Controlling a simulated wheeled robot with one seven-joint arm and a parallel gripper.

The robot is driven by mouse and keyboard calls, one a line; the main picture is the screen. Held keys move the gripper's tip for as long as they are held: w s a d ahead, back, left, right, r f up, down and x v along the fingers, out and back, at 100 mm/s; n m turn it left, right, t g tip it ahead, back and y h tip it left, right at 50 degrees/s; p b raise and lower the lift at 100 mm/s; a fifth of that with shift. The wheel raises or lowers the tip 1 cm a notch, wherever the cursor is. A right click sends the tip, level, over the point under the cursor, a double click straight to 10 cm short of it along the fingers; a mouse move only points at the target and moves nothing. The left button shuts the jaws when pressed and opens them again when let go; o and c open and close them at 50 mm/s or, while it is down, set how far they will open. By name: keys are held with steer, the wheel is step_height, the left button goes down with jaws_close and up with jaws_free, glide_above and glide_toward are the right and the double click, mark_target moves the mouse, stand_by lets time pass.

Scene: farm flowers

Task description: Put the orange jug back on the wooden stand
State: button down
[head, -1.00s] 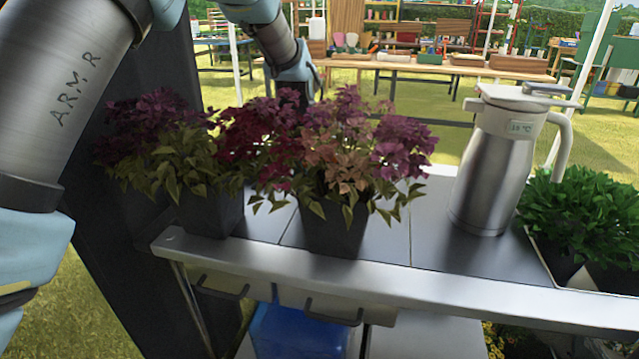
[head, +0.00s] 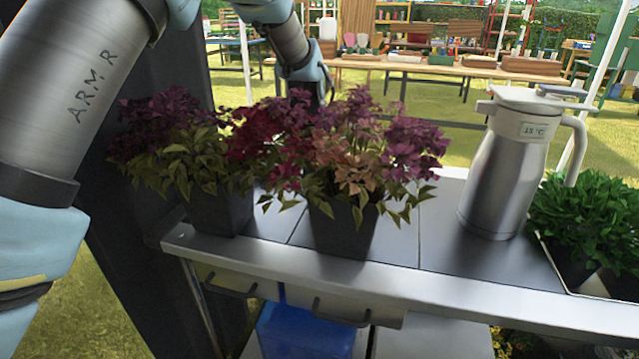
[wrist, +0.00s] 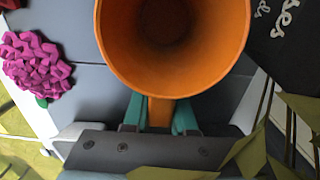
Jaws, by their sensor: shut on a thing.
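The orange jug (wrist: 120,60) fills the top middle of the wrist view. I look down into its round open mouth, and its inside looks empty. My gripper (wrist: 160,115) is shut on the jug's orange handle, with a teal finger on each side. In the head view the orange jug is hidden; my arm's end goes down behind the purple and red flowers. I cannot make out the wooden stand in either view.
Potted purple flowers (head: 175,140) and mixed flowers (head: 355,165) stand on the grey cart top (head: 440,245). A steel jug (head: 505,175) and a green plant tray (head: 590,225) are at the right. A magenta flower (wrist: 38,68) is left of the jug in the wrist view.

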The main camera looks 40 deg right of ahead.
steer(key=shift+r, duration=0.2)
steer(key=shift+r+b, duration=0.65)
steer(key=shift+r, duration=4.15)
